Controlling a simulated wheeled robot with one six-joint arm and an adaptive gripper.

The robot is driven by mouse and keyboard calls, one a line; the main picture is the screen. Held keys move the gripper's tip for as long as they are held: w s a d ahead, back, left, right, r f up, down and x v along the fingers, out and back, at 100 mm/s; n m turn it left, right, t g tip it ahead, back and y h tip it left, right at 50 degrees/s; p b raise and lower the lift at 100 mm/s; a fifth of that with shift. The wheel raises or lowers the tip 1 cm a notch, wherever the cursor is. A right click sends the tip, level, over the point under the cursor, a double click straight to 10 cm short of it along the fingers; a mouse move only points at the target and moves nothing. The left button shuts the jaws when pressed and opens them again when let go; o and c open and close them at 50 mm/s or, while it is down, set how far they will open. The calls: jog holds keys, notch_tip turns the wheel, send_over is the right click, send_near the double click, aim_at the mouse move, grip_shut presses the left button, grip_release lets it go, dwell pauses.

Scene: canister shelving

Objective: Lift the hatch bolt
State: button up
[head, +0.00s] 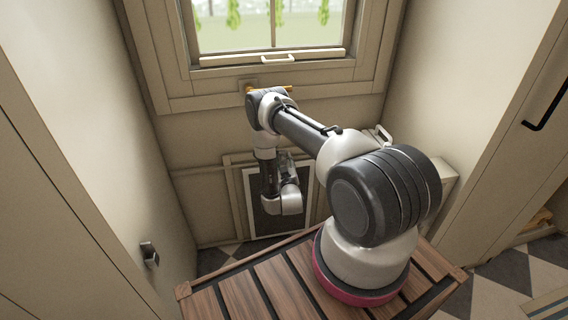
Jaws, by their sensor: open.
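A yellow, brass-like bar (290,88) shows just below the window frame. It looks like the bolt, but my arm covers its middle, so I cannot be sure. A dark panel in a pale frame (249,203) is low on the back wall and may be the hatch. My arm hangs in front of it and hides much of it. My gripper (291,168) is at the low end of the arm, in front of the panel and well below the yellow bar. It is open, with its fingertips mostly hidden by the wrist, and nothing shows in it.
A window (265,25) with a pale handle (278,58) is above. Walls close in on the left and right. A dark knob (149,254) sticks out on the left, and a black handle (546,109) is on the right cabinet. Checkered floor (505,270) shows at the lower right.

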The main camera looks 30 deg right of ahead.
aim_at(284, 155)
grip_shut()
jog(key=shift+r, duration=1.7)
grip_release()
jog(key=v, duration=1.2)
jog(key=shift+f, duration=0.1)
